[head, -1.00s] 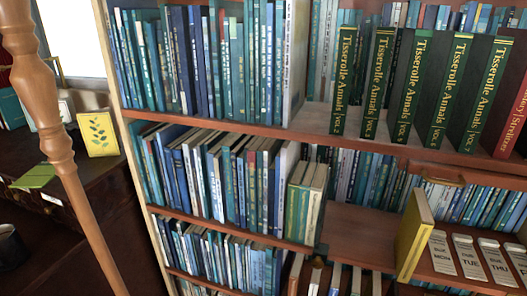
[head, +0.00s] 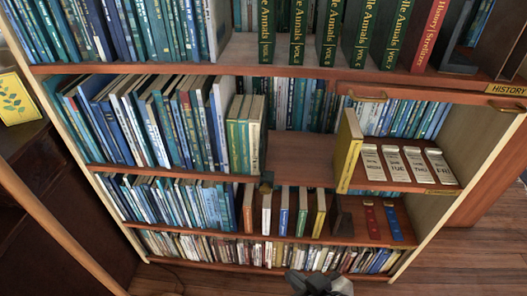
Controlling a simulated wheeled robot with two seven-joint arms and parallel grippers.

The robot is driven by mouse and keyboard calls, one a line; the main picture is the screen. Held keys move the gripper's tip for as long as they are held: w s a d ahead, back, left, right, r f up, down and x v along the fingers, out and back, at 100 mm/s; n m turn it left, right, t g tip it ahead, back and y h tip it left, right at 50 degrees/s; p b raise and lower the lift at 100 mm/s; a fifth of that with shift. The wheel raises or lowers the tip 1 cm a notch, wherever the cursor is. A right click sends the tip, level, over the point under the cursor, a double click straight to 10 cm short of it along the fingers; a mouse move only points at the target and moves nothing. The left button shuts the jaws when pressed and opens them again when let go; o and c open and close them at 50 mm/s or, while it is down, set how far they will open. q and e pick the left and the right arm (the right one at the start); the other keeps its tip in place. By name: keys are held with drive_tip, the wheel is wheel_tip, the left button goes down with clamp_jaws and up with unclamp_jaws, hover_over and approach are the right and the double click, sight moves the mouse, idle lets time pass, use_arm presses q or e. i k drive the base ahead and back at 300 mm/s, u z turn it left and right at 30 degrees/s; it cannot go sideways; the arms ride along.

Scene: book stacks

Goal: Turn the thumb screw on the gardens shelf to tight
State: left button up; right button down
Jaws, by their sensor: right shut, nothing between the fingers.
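My right gripper (head: 318,282) shows at the bottom edge of the head view, low in front of the bookcase, dark grey, shut and empty. It touches no shelf that I can see. I cannot make out a thumb screw for certain. No label reading gardens is legible. My left gripper is not in view.
A yellow book (head: 348,150) stands beside several day cards (head: 408,164) on the right shelf. Brass handles (head: 368,97) are above. Red and blue ribbons (head: 392,222) lie lower right. The middle shelf has a bare stretch (head: 298,158). Wooden floor (head: 480,235) is clear at right.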

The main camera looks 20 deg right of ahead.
sight(265, 190)
drive_tip(key=z, duration=2.1)
drive_tip(key=k, duration=1.25)
drive_tip(key=u, duration=1.85)
drive_tip(key=i, duration=0.5)
drive_tip(key=u, duration=0.05)
